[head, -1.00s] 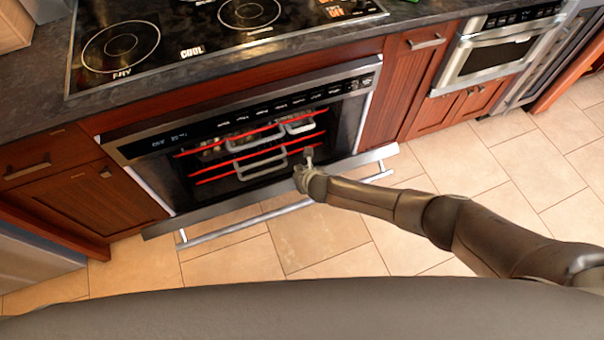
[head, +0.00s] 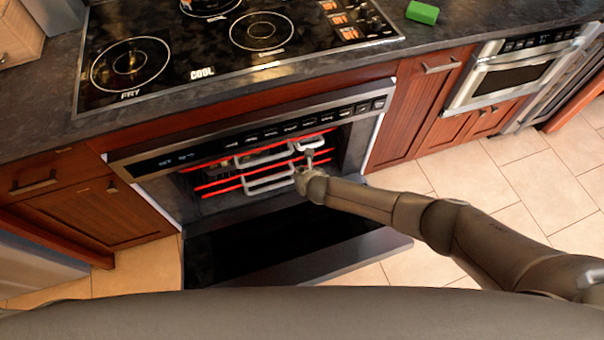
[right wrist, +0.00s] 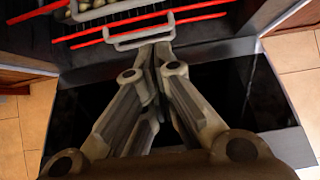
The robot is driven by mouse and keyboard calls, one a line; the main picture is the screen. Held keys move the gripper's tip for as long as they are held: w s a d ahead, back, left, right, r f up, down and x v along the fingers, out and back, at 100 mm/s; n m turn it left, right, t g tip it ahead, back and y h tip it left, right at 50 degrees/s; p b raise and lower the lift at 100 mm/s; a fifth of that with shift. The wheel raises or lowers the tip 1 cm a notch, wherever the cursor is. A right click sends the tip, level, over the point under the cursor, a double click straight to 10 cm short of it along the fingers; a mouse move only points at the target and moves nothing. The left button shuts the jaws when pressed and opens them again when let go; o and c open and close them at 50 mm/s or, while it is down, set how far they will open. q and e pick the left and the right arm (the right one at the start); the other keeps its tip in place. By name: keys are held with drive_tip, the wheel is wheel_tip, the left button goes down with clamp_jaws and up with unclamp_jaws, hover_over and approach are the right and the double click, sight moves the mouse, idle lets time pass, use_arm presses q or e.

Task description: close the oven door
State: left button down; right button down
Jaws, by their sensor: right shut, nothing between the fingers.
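The oven (head: 250,135) sits under the cooktop, with red-edged racks and pans showing inside. The door also shows in the right wrist view (right wrist: 240,90), beneath my fingers. My right gripper (head: 309,157) is in front of the oven opening, above the door's inner side. It is shut and empty, with its fingertips (right wrist: 158,52) close to a pan handle (right wrist: 140,32); I cannot tell if they touch. My left gripper is not in view.
The black cooktop (head: 225,60) and dark counter (head: 55,110) are above the oven. A green block (head: 422,12) lies on the counter. A built-in microwave (head: 512,75) is at the right. Wooden cabinets (head: 85,210) flank the oven, and tiled floor (head: 500,190) is clear at the right.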

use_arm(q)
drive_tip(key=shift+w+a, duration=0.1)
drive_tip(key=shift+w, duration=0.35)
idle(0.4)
